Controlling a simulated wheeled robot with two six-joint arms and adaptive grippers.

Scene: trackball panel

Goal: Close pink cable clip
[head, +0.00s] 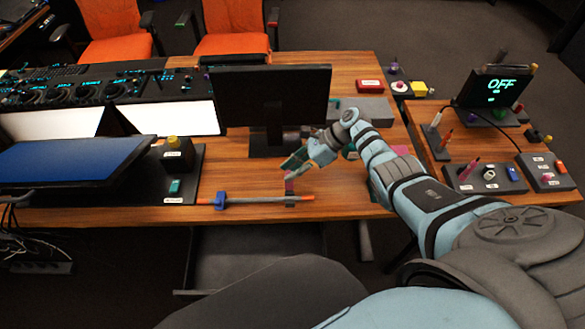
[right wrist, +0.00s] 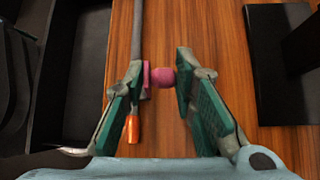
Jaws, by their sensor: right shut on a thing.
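The pink cable clip (head: 290,186) stands at the front edge of the wooden table, at the right part of a grey cable (head: 255,201) with orange ends. In the right wrist view, the clip's pink plate (right wrist: 147,75) and round pink knob (right wrist: 162,78) lie between the green-padded fingers. My right gripper (head: 294,168) is shut on the clip, reaching down from above and behind it. The fingers partly hide the clip, and I cannot tell how far its lid is turned. My left gripper is not in view.
A blue clip (head: 220,200) sits on the left part of the cable. A black monitor (head: 270,95) stands behind my right gripper. A black box with a yellow button (head: 172,141) is to the left. Panels with small knobs (head: 487,175) are at the right.

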